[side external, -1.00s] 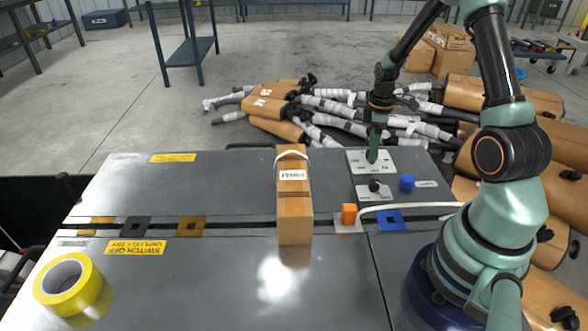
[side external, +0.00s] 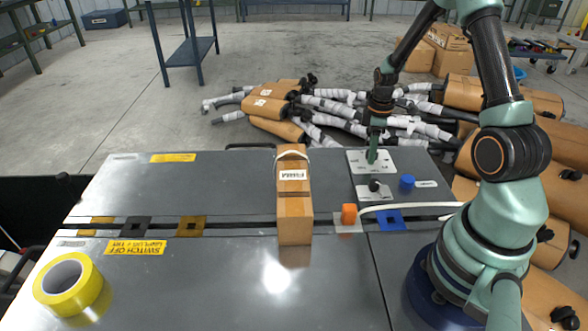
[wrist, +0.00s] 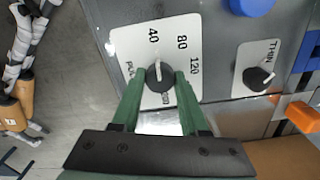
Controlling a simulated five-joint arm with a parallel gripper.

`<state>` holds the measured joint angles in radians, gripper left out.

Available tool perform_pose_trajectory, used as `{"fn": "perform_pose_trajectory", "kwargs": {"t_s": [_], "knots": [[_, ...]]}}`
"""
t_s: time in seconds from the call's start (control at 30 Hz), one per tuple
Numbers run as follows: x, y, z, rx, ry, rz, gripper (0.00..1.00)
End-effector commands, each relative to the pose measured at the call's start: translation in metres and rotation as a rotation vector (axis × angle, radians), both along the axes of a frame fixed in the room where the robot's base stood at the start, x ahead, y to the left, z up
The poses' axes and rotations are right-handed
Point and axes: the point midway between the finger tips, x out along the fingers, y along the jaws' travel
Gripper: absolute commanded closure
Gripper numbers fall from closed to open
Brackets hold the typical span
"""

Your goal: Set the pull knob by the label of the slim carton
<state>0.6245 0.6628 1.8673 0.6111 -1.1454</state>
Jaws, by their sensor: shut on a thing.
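The pull knob (wrist: 159,77) is black with a white pointer line, on a white dial plate (wrist: 118,41) marked 40, 80 and 120, with small partly hidden lettering. The pointer points up in the wrist view, about toward 40. My gripper (wrist: 158,82) is shut on the knob, one green finger on each side. In the side view my gripper (side external: 372,157) hides the knob on its plate (side external: 386,168).
A second black knob (wrist: 259,78) sits on a plate marked THIN. Near it are a blue knob (side external: 407,182), an orange block (side external: 349,214) and a pale cable (side external: 420,207). A yellow tape roll (side external: 88,283) lies front left. The bench left of the carton is mostly clear.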

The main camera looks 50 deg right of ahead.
Motion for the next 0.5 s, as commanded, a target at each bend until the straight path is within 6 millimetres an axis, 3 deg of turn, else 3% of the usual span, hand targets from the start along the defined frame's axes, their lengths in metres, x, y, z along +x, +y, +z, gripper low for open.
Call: {"fn": "perform_pose_trajectory", "kwargs": {"t_s": [0.5], "knots": [[0.0001,-0.0004,0.0006,0.001,0.000,-0.391,1.00]]}}
